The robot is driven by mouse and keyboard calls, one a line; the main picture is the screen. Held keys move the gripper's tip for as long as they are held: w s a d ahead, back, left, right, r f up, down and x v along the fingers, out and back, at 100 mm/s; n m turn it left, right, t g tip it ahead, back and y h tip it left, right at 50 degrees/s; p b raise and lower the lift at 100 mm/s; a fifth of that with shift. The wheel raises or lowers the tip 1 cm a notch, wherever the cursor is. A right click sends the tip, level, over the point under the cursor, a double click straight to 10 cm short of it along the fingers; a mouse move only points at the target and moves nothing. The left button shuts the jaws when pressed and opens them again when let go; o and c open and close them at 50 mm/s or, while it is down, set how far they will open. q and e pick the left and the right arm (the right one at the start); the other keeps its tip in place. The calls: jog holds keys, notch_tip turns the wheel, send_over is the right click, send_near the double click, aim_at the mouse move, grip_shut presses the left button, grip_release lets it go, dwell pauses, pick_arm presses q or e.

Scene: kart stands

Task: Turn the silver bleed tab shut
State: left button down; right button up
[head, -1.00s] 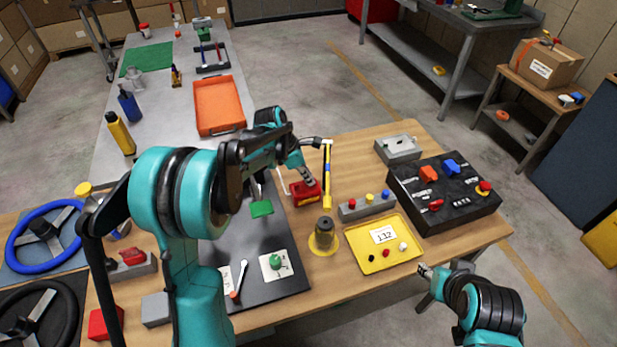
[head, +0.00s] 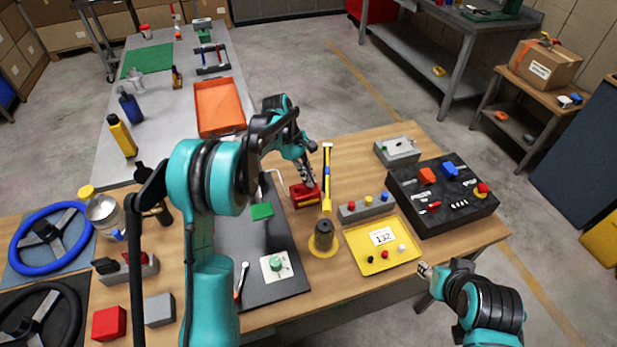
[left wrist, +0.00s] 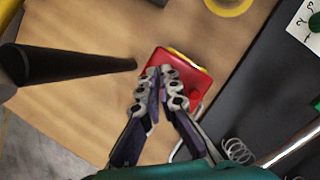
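A red block (head: 304,196) with a yellow strip sits on the wooden table beside the dark mat. It also shows in the left wrist view (left wrist: 190,72). A thin silver bent wire (head: 279,179) stands at its left side. My left gripper (head: 309,183) points down at the red block, its tips over or against it. In the left wrist view the fingers (left wrist: 161,76) are close together. Whether anything thin is between them is hidden. I cannot make out the silver bleed tab for certain. My right gripper (head: 425,270) hangs at the front right, away from the block.
A dark cylinder (head: 323,234) on a yellow ring stands in front, beside a yellow tray (head: 365,262). A grey button bar (head: 367,206) and black switch panel (head: 450,210) lie right. A green tab (head: 262,211) is left.

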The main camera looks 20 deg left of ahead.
pick_arm(q)
jog(key=m, duration=0.1)
jog(key=m+g, duration=0.1)
jog(key=m, duration=0.1)
jog(key=m+y+p, duration=0.1)
jog(key=m, duration=0.1)
jog(key=shift+w+g, duration=0.25)
jog(key=shift+g, duration=0.15)
jog(key=shift+d+m, duration=0.1)
jog(key=shift+m, duration=0.3)
jog(key=c, duration=1.8)
grip_release()
jog(key=v, duration=1.2)
jog(key=shift+w, duration=0.1)
jog(key=shift+o, duration=0.4)
